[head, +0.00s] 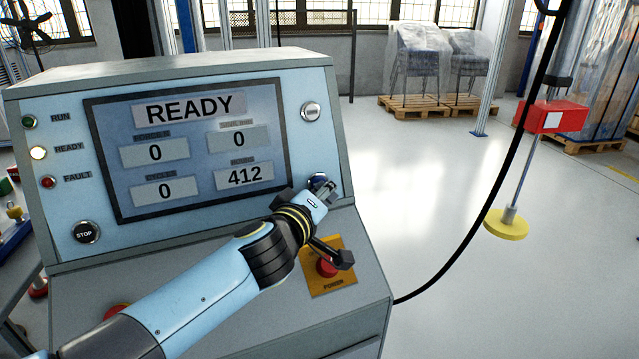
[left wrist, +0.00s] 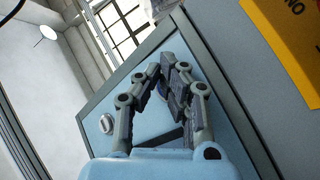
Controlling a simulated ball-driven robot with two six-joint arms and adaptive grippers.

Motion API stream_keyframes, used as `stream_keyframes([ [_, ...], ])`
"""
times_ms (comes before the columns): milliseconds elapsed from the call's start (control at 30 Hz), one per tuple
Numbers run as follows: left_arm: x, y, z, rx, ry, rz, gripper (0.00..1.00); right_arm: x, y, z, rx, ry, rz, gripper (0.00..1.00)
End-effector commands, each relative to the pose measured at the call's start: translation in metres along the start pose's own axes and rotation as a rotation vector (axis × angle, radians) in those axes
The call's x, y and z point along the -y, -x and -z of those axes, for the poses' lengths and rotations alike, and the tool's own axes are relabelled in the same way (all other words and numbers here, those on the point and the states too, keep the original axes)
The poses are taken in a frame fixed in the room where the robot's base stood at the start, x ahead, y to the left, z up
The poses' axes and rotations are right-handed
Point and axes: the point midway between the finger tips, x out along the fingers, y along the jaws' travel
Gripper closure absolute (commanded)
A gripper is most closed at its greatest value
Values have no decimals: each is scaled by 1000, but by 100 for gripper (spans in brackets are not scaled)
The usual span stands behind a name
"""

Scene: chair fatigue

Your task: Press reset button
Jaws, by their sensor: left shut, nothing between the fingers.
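The control console (head: 230,265) has a grey-blue panel with a lit screen (head: 190,150) reading READY. A dark blue round button (head: 317,180) at the panel's lower right is mostly covered by my left gripper (head: 325,188). No label for it can be read. The gripper is shut and empty, its fingertips at or very close to this button; contact cannot be told. In the left wrist view the closed fingers (left wrist: 172,72) point at the panel and hide the button. A pale round knob (head: 311,111) sits higher on the panel and also shows in the wrist view (left wrist: 106,123).
A black STOP button (head: 86,232) and indicator lamps line the panel's left side. A black cable (head: 480,225) hangs at right.

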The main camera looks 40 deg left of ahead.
Motion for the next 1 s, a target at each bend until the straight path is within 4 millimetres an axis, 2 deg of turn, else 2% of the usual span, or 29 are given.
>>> stream_keyframes([
  [1000,-10,13,-9,1,0,0,100,1,12,2,-2,-1,2,20],
])
